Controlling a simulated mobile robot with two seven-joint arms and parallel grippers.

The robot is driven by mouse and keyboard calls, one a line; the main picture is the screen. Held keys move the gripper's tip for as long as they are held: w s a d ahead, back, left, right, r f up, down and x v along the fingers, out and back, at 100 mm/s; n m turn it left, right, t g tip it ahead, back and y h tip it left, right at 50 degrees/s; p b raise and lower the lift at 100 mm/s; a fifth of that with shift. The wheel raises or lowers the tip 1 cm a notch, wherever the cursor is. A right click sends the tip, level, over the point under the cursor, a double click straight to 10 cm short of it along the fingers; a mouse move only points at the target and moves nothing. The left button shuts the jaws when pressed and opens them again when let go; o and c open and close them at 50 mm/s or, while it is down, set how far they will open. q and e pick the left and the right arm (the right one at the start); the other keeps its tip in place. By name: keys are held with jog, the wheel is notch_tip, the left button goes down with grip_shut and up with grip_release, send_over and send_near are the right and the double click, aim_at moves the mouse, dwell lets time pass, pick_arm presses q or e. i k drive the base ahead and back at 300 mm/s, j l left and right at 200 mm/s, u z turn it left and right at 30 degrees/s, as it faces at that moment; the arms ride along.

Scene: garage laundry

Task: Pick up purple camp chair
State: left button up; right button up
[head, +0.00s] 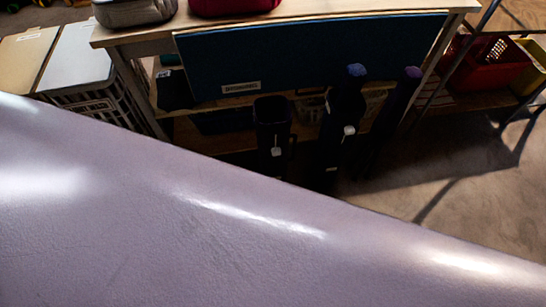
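Several dark, narrow upright items stand in front of a wooden shelf unit. One slim dark item at the right has a purple top (412,73) and leans to the right; it may be the purple camp chair, but its body is in deep shadow. Beside it stands a dark bag with a blue-violet top (356,71) and a white tag. A shorter black one (272,125) with a white tag stands to the left. Their lower ends are dark or hidden. Neither of my grippers is in view.
A large pale lavender surface (200,220) fills the lower view; I cannot tell what it is. A dark teal panel (310,55) is on the shelf unit (300,17). Crates stand at left, a red basket (490,65) at right. Floor (450,190) shows at right.

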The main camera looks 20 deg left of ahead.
aim_at(387, 122)
jog(key=i+l, duration=0.2)
jog(key=l, duration=0.2)
jog(key=i+l, duration=0.25)
jog(key=l, duration=0.15)
jog(key=i+l+u, duration=0.1)
jog(key=l, duration=0.25)
jog(key=i+l, duration=0.3)
jog(key=l+u, duration=0.15)
jog(key=u, duration=1.2)
